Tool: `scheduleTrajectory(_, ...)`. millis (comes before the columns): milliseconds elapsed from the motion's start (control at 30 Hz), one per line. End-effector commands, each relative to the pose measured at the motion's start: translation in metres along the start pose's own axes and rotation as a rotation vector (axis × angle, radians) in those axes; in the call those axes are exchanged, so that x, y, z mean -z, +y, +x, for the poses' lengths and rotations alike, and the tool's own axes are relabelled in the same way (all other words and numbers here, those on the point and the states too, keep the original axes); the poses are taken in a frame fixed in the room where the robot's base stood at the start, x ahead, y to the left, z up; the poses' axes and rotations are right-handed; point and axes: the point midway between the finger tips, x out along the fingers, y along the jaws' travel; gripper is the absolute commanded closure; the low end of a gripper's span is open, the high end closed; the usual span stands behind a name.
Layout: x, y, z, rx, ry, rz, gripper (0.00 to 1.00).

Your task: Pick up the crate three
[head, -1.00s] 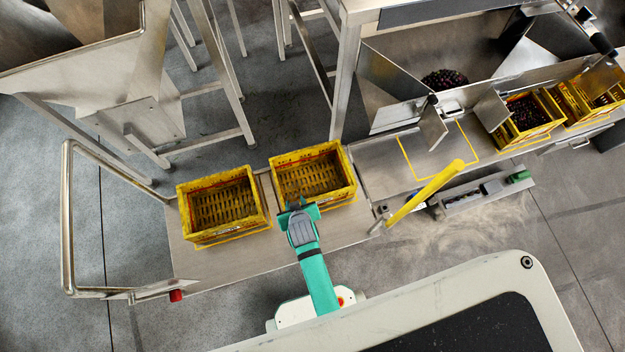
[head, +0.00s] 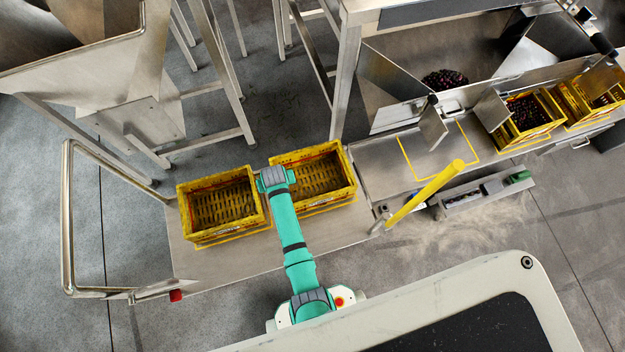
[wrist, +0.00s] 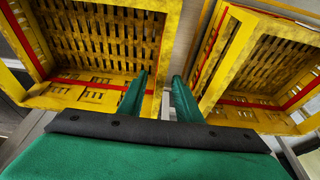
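Two empty yellow crates stand side by side on a metal platform: the left crate (head: 200,236) and the right crate (head: 325,201). No number shows on either, so I cannot tell which is crate three. My gripper (head: 273,180) is over the narrow gap between them, at the right crate's left edge; the head view hides its fingers. In the wrist view my gripper's two green fingers (wrist: 160,92) are apart with nothing held. A wall of the crate at left (wrist: 163,50) lines up between them; whether they reach around it I cannot tell.
A bare metal deck with a yellow outlined square (head: 437,150) lies to the right. Beyond it are crates with dark fruit (head: 553,121). A yellow post (head: 425,193) rises near the platform's right end. A metal rail (head: 67,215) bounds the left.

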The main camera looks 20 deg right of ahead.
Motion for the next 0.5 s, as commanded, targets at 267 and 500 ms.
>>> scheduleTrajectory(267,0.0,0.0,0.018,0.0,0.0,0.0,0.69)
scheduleTrajectory(500,-0.002,-0.001,0.048,0.001,-0.001,0.001,0.69)
